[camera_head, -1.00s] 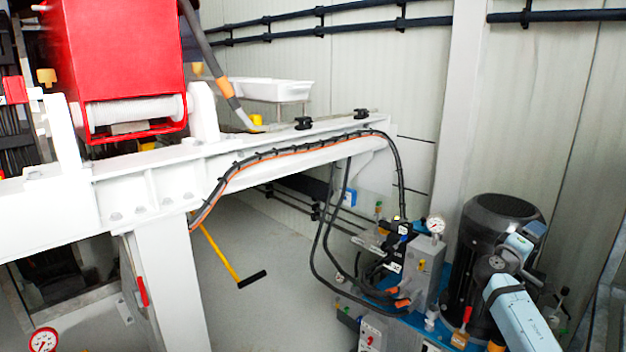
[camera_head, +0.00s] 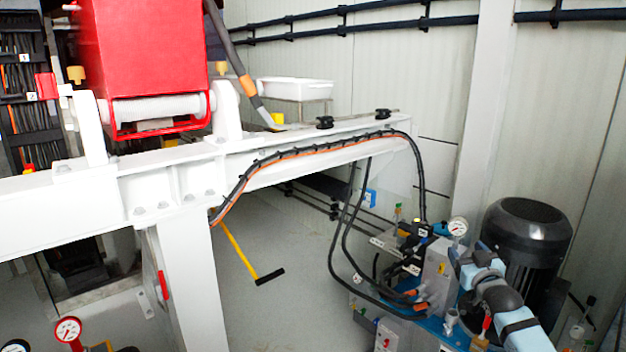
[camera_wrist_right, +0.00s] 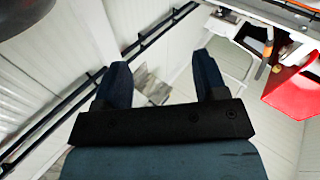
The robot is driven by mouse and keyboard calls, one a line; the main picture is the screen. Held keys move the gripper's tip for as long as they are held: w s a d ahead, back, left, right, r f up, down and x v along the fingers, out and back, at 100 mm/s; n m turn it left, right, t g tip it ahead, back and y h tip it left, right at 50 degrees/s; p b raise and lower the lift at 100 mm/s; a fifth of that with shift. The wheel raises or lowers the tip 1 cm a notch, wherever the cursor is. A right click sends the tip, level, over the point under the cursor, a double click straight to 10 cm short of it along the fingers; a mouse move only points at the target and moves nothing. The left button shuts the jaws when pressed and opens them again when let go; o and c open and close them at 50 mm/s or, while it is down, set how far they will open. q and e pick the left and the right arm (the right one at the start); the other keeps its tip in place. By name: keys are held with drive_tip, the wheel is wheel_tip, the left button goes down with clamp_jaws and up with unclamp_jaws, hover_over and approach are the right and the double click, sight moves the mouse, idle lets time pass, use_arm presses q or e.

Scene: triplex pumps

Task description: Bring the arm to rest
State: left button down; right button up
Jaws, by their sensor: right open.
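My right arm comes in at the lower right of the head view, in front of the black motor (camera_head: 527,235). It is light blue with dark joints and is bent. In the right wrist view my right gripper (camera_wrist_right: 160,62) is open, with two dark blue fingers set wide apart. Nothing is held between them. Behind the fingers are pale wall panels and dark pipes. My left gripper does not show in either view.
The pump unit with hoses and a pressure gauge (camera_head: 457,226) stands close left of the arm. A white beam (camera_head: 330,150) crosses from the left, carrying a red machine (camera_head: 140,55). A white tray (camera_head: 296,90) stands behind it.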

drive_tip(key=s+a+f+n+g+y, duration=0.1)
drive_tip(key=s+a+f+y, duration=0.2)
drive_tip(key=s+a, duration=0.65)
drive_tip(key=s+a+f+n+y, duration=0.15)
drive_tip(key=s+a+f, duration=0.25)
drive_tip(key=s+a, duration=0.5)
drive_tip(key=s+a+r+y, duration=0.1)
drive_tip(key=s+a, duration=0.2)
drive_tip(key=s, duration=0.4)
drive_tip(key=s+a+r+y, duration=0.2)
drive_tip(key=s, duration=0.5)
drive_tip(key=s+a+r+m, duration=0.25)
drive_tip(key=s+r, duration=0.25)
drive_tip(key=s, duration=0.5)
use_arm(q)
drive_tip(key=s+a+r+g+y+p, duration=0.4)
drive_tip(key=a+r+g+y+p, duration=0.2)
drive_tip(key=p, duration=3.2)
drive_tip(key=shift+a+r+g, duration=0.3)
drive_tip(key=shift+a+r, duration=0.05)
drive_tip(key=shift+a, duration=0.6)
use_arm(e)
drive_tip(key=s+d+r+g+h, duration=0.3)
drive_tip(key=d+r+g+h, duration=0.2)
drive_tip(key=d+r+g, duration=0.1)
drive_tip(key=shift+s+d+r+n+g, duration=0.2)
drive_tip(key=shift+d+r+n+g, duration=0.1)
drive_tip(key=shift+d+g, duration=0.4)
